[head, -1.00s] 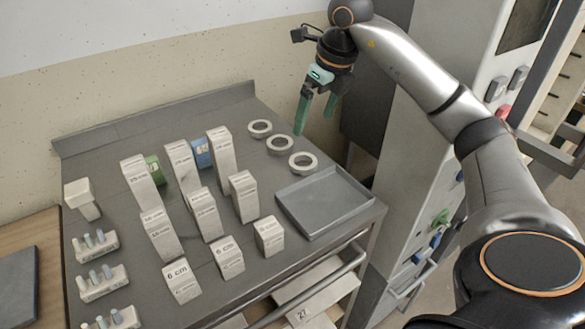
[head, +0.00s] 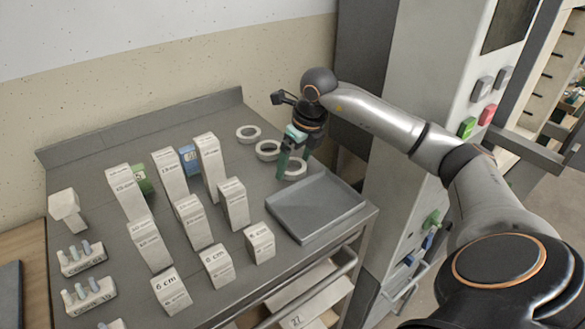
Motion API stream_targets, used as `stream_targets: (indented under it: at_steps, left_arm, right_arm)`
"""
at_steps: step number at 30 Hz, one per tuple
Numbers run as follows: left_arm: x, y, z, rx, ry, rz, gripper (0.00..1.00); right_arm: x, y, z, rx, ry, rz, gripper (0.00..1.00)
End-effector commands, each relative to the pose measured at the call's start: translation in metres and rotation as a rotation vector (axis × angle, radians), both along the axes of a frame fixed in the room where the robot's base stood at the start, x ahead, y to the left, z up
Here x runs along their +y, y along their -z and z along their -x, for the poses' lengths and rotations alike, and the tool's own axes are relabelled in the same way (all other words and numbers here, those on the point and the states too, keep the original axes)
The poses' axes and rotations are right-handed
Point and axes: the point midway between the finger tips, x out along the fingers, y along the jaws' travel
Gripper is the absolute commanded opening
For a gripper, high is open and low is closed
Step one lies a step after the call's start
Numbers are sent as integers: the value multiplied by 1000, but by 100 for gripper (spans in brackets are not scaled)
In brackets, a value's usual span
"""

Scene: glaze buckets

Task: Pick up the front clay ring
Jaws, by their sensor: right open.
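Three pale clay rings lie in a row on the grey table, behind the tray. The back ring (head: 248,134) and the middle ring (head: 266,151) are mostly clear to see. The front ring (head: 296,172), nearest the tray, is partly hidden by my right gripper. My right gripper (head: 291,172) has green fingers pointing down. It is open, with its fingertips at the front ring's left side; I cannot tell whether they touch the ring. My left gripper is out of view.
An empty grey tray (head: 315,206) stands just in front of the rings. Several tall labelled white blocks (head: 211,168) stand to the left. Cone holders (head: 82,258) are at the far left. A raised lip (head: 150,127) runs along the table's back edge.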

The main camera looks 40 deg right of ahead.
Motion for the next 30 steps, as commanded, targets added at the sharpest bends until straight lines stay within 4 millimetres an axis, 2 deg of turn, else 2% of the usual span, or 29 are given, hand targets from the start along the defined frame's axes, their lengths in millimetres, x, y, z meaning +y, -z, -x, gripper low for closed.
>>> stream_targets:
  at_steps: [7,26,30]
  left_arm:
    - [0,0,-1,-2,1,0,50]
    - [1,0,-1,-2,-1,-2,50]
    - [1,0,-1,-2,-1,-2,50]
  right_arm:
    - [0,2,-1,-1,0,1,100]
    - [0,1,-1,-1,0,1,29]
    - [0,1,-1,-2,0,1,27]
